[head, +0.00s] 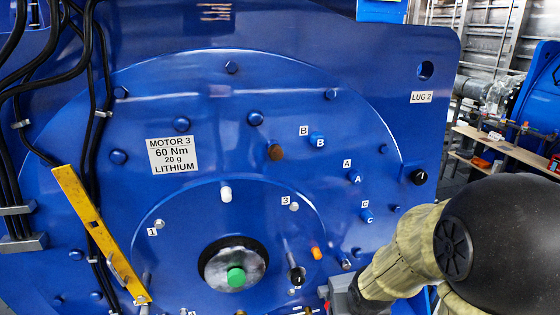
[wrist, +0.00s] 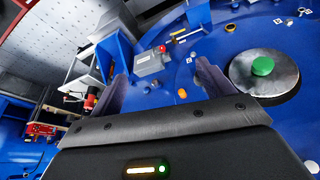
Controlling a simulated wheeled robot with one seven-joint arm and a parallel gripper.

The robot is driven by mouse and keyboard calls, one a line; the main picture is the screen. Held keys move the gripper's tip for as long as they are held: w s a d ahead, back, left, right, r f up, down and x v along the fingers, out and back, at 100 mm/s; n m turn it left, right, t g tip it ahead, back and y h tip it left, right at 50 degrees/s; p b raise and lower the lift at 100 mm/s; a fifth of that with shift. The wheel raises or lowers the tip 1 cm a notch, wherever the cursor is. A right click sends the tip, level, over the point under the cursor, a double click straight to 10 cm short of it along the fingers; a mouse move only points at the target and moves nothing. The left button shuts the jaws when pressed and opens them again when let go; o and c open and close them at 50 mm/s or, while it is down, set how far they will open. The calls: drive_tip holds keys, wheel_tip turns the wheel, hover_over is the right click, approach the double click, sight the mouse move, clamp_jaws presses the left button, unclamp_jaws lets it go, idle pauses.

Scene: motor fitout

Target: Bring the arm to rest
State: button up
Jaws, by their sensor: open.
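My arm (head: 405,255) enters the head view at the lower right, with a dark rounded link and a tan patterned sleeve, in front of the blue motor housing (head: 300,90). My gripper (wrist: 162,82) shows in the wrist view with its two dark fingers spread wide apart. Nothing is held between them. The fingers point toward the blue housing, and a grey box (wrist: 149,63) with a red button shows beyond the gap. I cannot tell the exact distance to the housing. In the head view I cannot make out the fingertips.
The housing carries a green-centred hub (head: 236,276), an orange peg (head: 316,253), blue knobs (head: 317,140) and several bolts. A yellow bar (head: 95,230) and black cables (head: 92,100) lie at the left. A wooden shelf (head: 505,147) stands behind at the right.

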drive_tip(key=s+a+r+g, duration=0.1)
drive_tip(key=s+r, duration=0.1)
drive_tip(key=s, duration=0.5)
drive_tip(key=shift+g, duration=0.4)
idle(0.5)
